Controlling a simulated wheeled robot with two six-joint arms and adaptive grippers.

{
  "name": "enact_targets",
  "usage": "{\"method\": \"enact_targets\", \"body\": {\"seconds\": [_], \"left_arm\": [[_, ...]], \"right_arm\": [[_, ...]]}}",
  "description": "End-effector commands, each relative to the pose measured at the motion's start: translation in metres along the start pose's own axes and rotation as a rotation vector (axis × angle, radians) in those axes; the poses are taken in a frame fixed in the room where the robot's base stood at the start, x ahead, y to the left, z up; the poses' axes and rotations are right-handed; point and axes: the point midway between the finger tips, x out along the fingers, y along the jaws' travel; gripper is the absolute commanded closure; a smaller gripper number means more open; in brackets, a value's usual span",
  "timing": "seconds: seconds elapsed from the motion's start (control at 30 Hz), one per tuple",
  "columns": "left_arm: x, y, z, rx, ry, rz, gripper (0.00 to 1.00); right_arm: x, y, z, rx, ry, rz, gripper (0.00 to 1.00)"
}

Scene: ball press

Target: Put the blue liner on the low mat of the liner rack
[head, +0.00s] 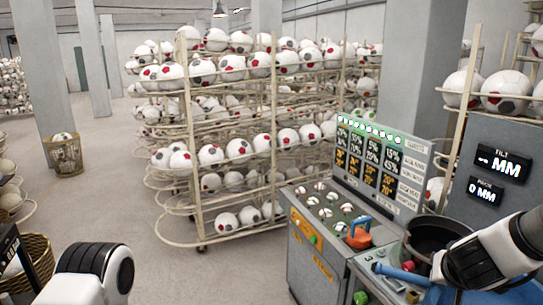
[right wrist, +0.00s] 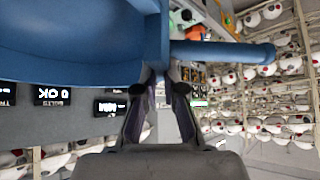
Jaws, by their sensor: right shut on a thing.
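The blue liner (right wrist: 70,45) fills the upper left of the right wrist view as a large smooth curved wall, with a bar-like blue handle (right wrist: 225,53) reaching right. My right gripper (right wrist: 163,80) is shut on the liner where the handle meets the wall. In the head view, part of the blue liner (head: 397,273) shows beside and below my right arm, which hides much of it. My left arm shows at the lower left, but its gripper is out of view. I cannot make out the liner rack or its low mat.
A dark round bowl (head: 425,238) stands close behind my right arm. A control console (head: 320,245) with buttons and an orange-and-blue part (head: 360,234) is to its left. Ball racks (head: 190,130) fill the middle. A wicker basket (head: 38,250) is at left; open floor lies between.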

Motion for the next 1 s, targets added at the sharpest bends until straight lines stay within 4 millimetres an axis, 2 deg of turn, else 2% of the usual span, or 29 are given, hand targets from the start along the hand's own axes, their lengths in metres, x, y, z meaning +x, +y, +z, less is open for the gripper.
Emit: {"method": "enact_targets", "body": {"seconds": [0.3,0.47,0.77,1.0], "left_arm": [[0.017,0.000,0.000,0.000,0.000,0.000,0.40],[0.032,0.000,0.000,0.000,0.000,0.000,0.40],[0.065,-0.001,0.000,0.000,-0.001,0.000,0.40],[0.094,-0.001,0.000,0.000,0.000,0.000,0.40]], "right_arm": [[0.022,-0.008,0.014,-0.014,0.001,-0.008,1.00],[0.043,-0.017,0.028,-0.032,0.001,-0.021,1.00],[0.090,-0.048,0.067,-0.092,0.000,-0.073,1.00],[0.129,-0.081,0.112,-0.163,-0.002,-0.133,1.00]]}}
